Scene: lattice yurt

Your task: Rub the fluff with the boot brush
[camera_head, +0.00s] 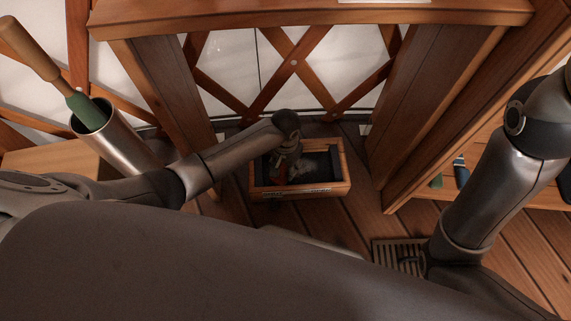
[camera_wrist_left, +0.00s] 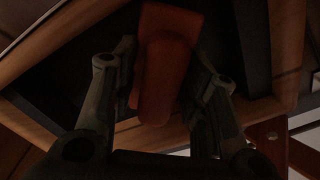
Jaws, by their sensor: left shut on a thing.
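My left gripper (camera_head: 287,165) reaches down into a low wooden box (camera_head: 300,193) with a dark inside, in the head view. In the left wrist view the left gripper (camera_wrist_left: 165,95) is shut on a reddish-brown piece, which I take to be the boot brush (camera_wrist_left: 168,65). The brush also shows as a small reddish shape (camera_head: 279,170) in the head view. A pale grey patch, likely the fluff (camera_head: 313,162), lies in the box just right of the gripper. Whether the brush touches it I cannot tell. My right gripper is not in view.
The box stands on the plank floor below a wooden tabletop (camera_head: 310,15), between wooden side panels (camera_head: 430,95). A metal cylinder (camera_head: 130,142) with a green and wood handled tool stands at left. A slatted grate (camera_head: 398,252) lies at lower right.

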